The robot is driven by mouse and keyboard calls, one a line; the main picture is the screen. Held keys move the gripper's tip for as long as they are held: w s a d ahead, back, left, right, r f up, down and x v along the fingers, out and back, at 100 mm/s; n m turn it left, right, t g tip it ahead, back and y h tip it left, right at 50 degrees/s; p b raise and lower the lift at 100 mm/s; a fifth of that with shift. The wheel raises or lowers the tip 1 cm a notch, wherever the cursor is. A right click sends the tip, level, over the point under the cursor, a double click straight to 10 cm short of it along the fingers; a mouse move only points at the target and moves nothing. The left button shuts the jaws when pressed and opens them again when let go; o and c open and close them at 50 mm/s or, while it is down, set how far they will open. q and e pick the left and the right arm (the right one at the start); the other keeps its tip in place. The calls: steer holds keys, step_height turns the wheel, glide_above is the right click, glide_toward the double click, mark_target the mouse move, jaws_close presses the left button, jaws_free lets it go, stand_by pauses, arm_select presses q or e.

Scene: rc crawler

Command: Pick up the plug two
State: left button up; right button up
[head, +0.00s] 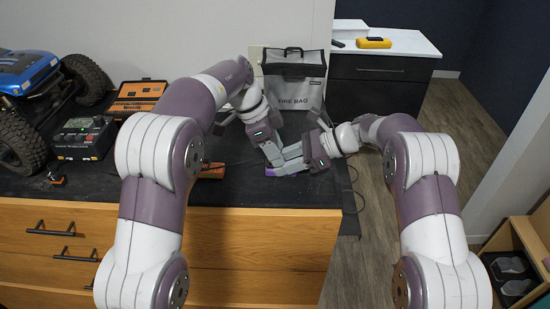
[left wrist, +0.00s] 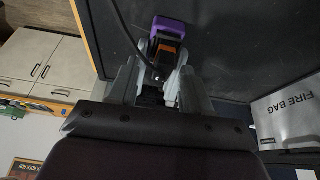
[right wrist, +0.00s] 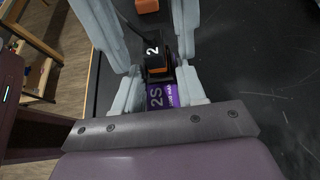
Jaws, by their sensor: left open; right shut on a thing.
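Plug two (right wrist: 152,48) is a black plug marked "2" on a dark cable, in the right wrist view. It is at the orange connector end of the purple battery (right wrist: 163,97) marked "2S"; I cannot tell whether it is fully seated. My right gripper (right wrist: 163,92) is shut on the battery. My left gripper (left wrist: 156,78) is open, with its fingers on either side of the plug and the orange connector (left wrist: 170,57). The battery's purple end (left wrist: 175,28) shows beyond them. In the head view the grippers meet low over the table and hide most of the plug.
A grey fire bag (head: 294,84) stands behind the grippers. An orange item (head: 212,170) lies left of them. A charger (head: 85,137), an orange case (head: 138,95) and a blue crawler (head: 28,73) occupy the left. The table's right edge is close by.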

arm_select(q)
jaws_close()
arm_select(e)
steer(key=shift+s+f, duration=0.1)
steer(key=shift+f, duration=0.25)
steer(key=o, duration=0.9)
arm_select(q)
step_height(320, 180, up, 10)
steer(key=shift+w, duration=0.15)
